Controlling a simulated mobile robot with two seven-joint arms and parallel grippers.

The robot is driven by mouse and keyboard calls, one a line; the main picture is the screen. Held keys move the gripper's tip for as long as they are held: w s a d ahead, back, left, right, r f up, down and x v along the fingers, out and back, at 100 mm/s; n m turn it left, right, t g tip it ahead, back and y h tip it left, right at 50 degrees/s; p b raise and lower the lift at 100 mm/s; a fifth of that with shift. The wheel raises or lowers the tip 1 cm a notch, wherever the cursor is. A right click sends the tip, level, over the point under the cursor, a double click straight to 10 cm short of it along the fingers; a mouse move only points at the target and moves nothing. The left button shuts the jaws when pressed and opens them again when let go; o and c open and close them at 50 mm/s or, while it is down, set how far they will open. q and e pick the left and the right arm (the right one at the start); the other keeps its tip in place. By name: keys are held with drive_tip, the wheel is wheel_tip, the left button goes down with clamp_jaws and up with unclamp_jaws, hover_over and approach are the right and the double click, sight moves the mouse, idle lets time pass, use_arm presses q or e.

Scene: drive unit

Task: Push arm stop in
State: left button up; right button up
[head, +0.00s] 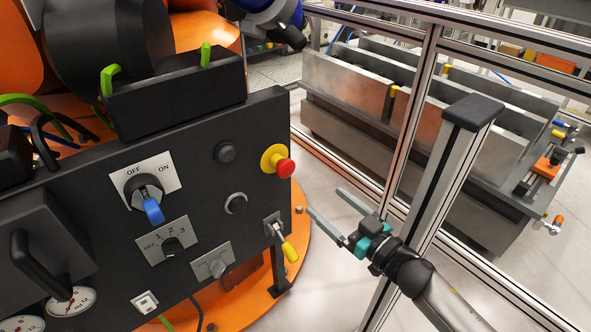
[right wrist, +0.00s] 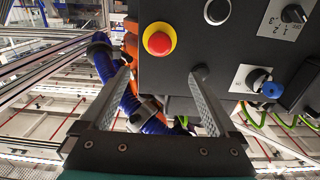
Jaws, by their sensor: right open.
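The arm stop appears to be the red mushroom button (head: 285,168) on a yellow collar (head: 268,160), near the right edge of the black control panel (head: 215,130). It stands out from the panel face. In the right wrist view the red button (right wrist: 158,42) shows just beyond my fingertips, between their lines. My right gripper (head: 324,199) is open and empty, right of and a little below the button in the head view, apart from it. Its two fingers (right wrist: 161,75) also show in the right wrist view. My left gripper is not in view.
The panel also carries a blue-handled OFF/ON switch (head: 148,198), a numbered selector (head: 172,246) and a yellow-handled key switch (head: 288,250) below the button. A metal frame post (head: 415,120) stands behind my right arm. Open floor (head: 345,265) lies right of the panel.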

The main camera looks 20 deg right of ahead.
sight(289, 170)
drive_tip(key=b+x, duration=0.3)
drive_tip(key=x, duration=0.9)
drive_tip(key=shift+w+f, duration=0.1)
drive_tip(key=shift+w, duration=0.05)
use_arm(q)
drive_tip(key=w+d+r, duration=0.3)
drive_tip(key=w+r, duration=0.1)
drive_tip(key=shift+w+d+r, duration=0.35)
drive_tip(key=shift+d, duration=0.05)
use_arm(e)
drive_tip(key=shift+x, duration=0.8)
clamp_jaws()
